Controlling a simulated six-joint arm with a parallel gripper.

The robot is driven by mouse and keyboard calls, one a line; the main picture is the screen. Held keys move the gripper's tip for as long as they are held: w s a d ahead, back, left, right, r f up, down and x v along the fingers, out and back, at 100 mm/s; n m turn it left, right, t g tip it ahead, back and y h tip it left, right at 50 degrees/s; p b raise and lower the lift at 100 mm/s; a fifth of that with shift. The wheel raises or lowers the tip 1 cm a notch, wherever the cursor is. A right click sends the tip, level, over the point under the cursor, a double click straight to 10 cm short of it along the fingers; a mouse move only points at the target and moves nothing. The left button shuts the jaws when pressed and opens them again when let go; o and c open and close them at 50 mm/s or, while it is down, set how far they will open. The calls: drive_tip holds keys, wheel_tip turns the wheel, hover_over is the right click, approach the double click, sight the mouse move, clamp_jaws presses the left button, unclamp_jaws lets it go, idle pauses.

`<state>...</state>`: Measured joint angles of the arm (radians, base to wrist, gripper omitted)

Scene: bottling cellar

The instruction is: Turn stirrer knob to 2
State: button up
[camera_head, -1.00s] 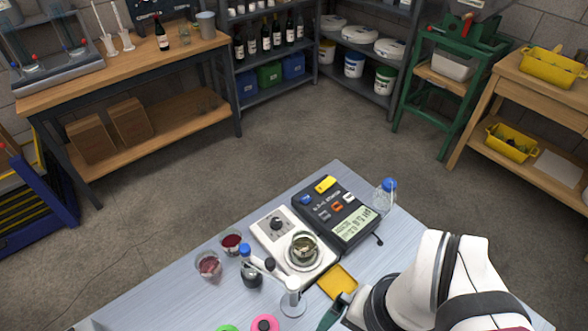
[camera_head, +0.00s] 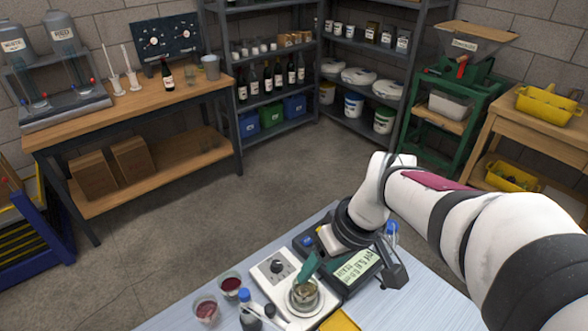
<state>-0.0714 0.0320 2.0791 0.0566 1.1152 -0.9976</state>
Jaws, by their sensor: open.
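The stirrer (camera_head: 262,271) is a white box at the front of the grey-blue bench. Its dark knob (camera_head: 278,267) sits on the upper left part of its top, and the mark it points at is too small to read. A small glass beaker (camera_head: 305,292) stands on the stirrer's round plate, to the lower right of the knob. My gripper (camera_head: 305,267) reaches in from the right with teal fingers pointing down and left. It is open and empty, just right of the knob and above the beaker, apart from the knob as far as I can see.
A dark meter (camera_head: 355,267) with a lit display stands right of the stirrer, partly under my arm. Two glasses of red liquid, one of them here (camera_head: 206,310), and a blue-capped bottle (camera_head: 248,312) stand left. A yellow tray (camera_head: 340,322) lies in front.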

sight(277, 263)
drive_tip(key=w+a+f+n, duration=0.2)
drive_tip(key=w+n, duration=0.1)
drive_tip(key=w, duration=0.2)
drive_tip(key=w+a+f+n, duration=0.2)
drive_tip(key=w+f+n, duration=0.15)
drive_tip(key=w, duration=0.25)
drive_tip(key=shift+n+t+y, duration=0.25)
drive_tip(key=shift+t+y, duration=0.05)
drive_tip(key=x, duration=1.4)
drive_tip(key=shift+a+f, duration=0.15)
drive_tip(key=shift+a, duration=0.15)
clamp_jaws()
